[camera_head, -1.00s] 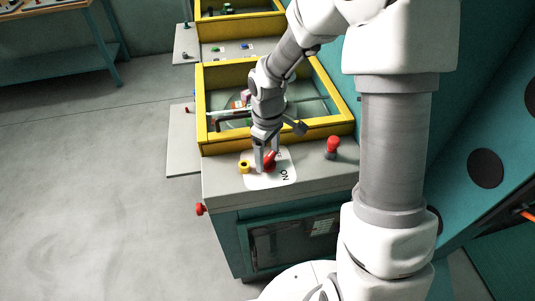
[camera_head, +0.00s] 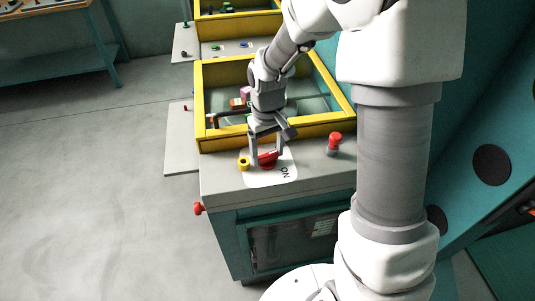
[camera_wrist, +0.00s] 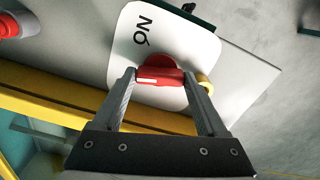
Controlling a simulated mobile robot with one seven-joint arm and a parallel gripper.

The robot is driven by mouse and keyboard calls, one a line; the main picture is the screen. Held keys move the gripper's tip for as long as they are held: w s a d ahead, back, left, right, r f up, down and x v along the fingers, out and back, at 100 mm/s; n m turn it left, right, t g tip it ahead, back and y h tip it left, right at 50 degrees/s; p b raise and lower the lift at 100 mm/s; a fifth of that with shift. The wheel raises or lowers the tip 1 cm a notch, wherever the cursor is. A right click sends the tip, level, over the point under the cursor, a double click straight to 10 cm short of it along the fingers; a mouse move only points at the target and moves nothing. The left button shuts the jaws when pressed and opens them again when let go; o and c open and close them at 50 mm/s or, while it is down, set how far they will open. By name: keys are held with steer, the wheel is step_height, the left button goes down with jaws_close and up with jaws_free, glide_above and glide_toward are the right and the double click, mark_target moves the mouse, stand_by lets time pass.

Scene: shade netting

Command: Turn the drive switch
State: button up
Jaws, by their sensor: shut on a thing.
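The drive switch is a red knob (camera_head: 268,160) on a white label plate (camera_head: 284,178) marked "ON", on the grey top near the front of the yellow-framed machine. It also shows in the wrist view as a red knob (camera_wrist: 158,70) with a white mark on its edge. My gripper (camera_head: 265,160) reaches down from above, with its two fingers on either side of the knob. In the wrist view my gripper (camera_wrist: 160,85) is shut on the red knob. The "ON" marking (camera_wrist: 143,32) lies beside the knob. Any other marking on the plate is not visible.
A small yellow button (camera_head: 244,164) sits just left of the knob. A red-topped post (camera_head: 334,143) stands to the right. The yellow frame (camera_head: 215,144) rises behind the knob. Another red knob (camera_head: 199,208) sticks out from the cabinet's left side.

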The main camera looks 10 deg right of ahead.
mark_target(268, 154)
steer(key=m+b, duration=0.1)
steer(key=m, duration=1.1)
stand_by(0.7)
steer(key=o, duration=1.3)
steer(key=shift+r, duration=0.1)
step_height(268, 154, up, 17)
steer(key=shift+r, duration=0.15)
